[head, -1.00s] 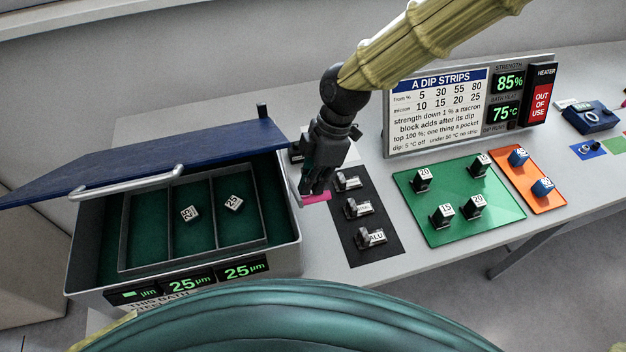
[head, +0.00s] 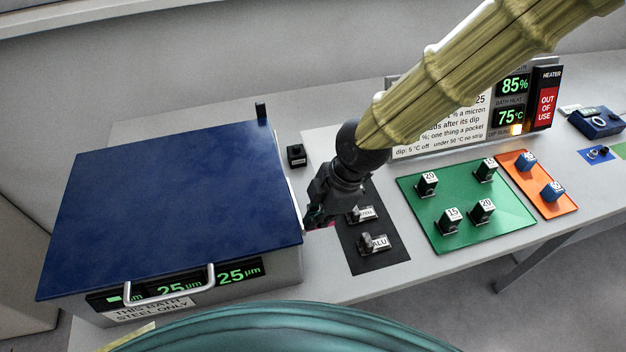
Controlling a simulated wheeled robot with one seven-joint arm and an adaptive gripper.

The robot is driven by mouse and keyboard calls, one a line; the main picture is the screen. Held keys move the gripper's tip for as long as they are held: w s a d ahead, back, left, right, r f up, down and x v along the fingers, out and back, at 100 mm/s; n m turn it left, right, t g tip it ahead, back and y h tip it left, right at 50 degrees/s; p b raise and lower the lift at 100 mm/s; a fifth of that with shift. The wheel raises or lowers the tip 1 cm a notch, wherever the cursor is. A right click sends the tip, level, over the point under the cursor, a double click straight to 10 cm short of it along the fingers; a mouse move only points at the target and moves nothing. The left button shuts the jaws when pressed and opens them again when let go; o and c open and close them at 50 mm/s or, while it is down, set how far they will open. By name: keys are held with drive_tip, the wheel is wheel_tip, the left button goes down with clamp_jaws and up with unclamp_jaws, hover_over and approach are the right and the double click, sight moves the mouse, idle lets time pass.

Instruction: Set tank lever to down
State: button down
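The tank (head: 285,268) stands at the left with its blue lid (head: 175,205) lying flat and closed over it. The lid hides the inside of the tank. My gripper (head: 316,216) is low at the tank's right side, close to the lid's right edge. A small bit of the pink lever handle (head: 331,225) shows beside the fingers. The rest of the lever is hidden behind my gripper. I cannot tell whether the fingers are open, shut, or touching the handle.
A black panel (head: 375,262) with labelled parts is just right of my gripper. A green mat (head: 460,215) with several numbered blocks and an orange mat (head: 527,172) lie further right.

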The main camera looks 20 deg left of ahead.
drive_tip(key=shift+s+d+f, duration=0.1)
drive_tip(key=shift+s+f, duration=0.05)
drive_tip(key=shift+f, duration=0.1)
idle(0.3)
drive_tip(key=s+p+v, duration=0.1)
drive_tip(key=v, duration=1.3)
drive_tip(key=shift+s, duration=0.5)
drive_tip(key=shift+r, duration=0.1)
